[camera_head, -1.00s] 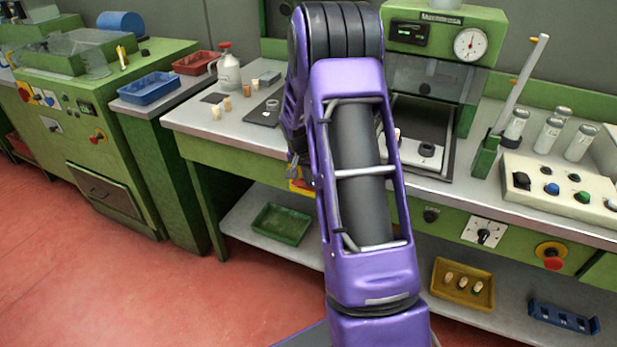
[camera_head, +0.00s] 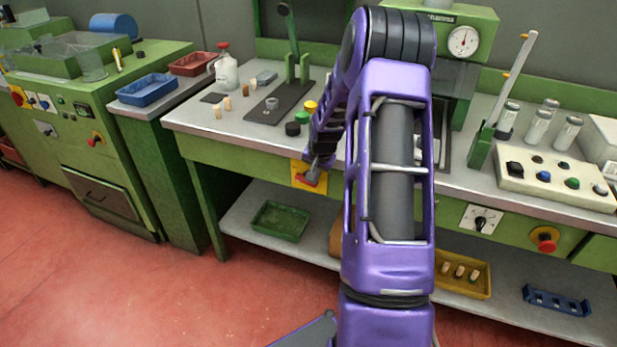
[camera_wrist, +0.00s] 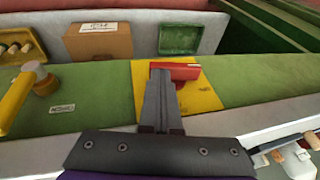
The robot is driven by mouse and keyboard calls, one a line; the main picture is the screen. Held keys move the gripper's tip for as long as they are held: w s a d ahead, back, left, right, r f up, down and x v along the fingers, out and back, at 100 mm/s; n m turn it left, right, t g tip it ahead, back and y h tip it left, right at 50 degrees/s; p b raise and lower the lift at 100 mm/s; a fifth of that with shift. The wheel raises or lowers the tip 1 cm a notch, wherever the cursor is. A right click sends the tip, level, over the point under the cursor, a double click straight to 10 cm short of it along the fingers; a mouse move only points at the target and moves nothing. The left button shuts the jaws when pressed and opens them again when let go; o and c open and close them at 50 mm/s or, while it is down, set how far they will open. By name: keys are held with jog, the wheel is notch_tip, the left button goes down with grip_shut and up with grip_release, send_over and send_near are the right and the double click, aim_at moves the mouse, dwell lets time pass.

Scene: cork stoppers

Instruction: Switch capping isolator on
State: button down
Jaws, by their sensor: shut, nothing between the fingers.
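The isolator is a red handle (camera_head: 311,179) on a yellow plate (camera_head: 298,172) on the green front face of the middle bench. In the wrist view the red handle (camera_wrist: 184,71) lies crosswise on the yellow plate (camera_wrist: 205,97). My gripper (camera_head: 320,167) is at the handle, partly hidden by my arm in the head view. In the wrist view my gripper (camera_wrist: 160,75) is shut and empty, its tips overlapping one end of the handle. Whether they touch it cannot be told.
A rotary switch (camera_head: 481,221) and a red stop button (camera_head: 546,240) sit farther right on the bench front. A control box (camera_head: 555,183) and a stand with a lever (camera_head: 482,146) are on the bench top. A green tray (camera_head: 280,221) lies on the shelf below.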

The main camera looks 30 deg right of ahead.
jog(key=shift+s+d+f, duration=0.25)
jog(key=shift+f, duration=0.05)
jog(key=shift+w+t, duration=0.1)
jog(key=shift+t, duration=0.2)
jog(key=shift+w+a+r, duration=0.4)
jog(key=shift+w+a, duration=0.1)
